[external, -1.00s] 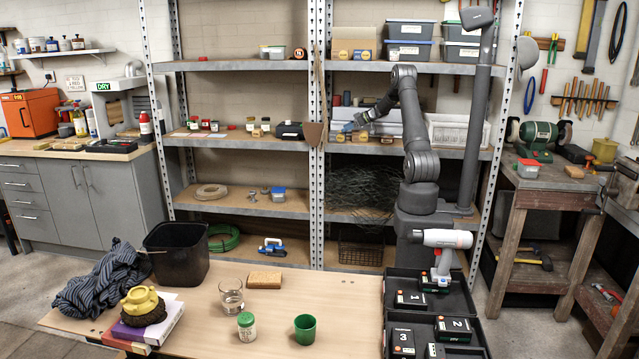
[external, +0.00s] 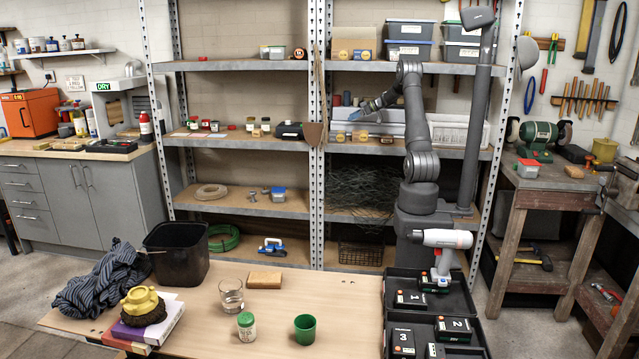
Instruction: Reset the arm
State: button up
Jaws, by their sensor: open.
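My arm stands upright behind the right end of the table, with its elbow raised in front of the metal shelving. My gripper (external: 357,115) is at the end of the folded arm, at the height of the middle shelf and to the left of my upper arm. It is small in the external view. Its jaws are open, and I see nothing held in them. It is well above the wooden table (external: 345,313) and behind it.
The metal shelving (external: 317,180) stands close around my gripper.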

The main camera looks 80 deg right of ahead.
jog(key=w+a+n+y, duration=0.2)
jog(key=w+a+y, duration=0.1)
jog(key=w+a, duration=1.4)
jog(key=w+a+f, duration=0.3)
jog(key=w+a, duration=0.1)
jog(key=a, duration=0.3)
jog(key=w+a+f+h, duration=0.1)
jog(key=w+a+f, duration=0.2)
jog(key=a, duration=0.4)
jog(key=w+a+f, duration=0.4)
jog(key=a+f, duration=0.1)
jog(key=a, duration=0.3)
jog(key=shift+w+m+h, duration=0.3)
jog(key=shift+m+h, duration=0.1)
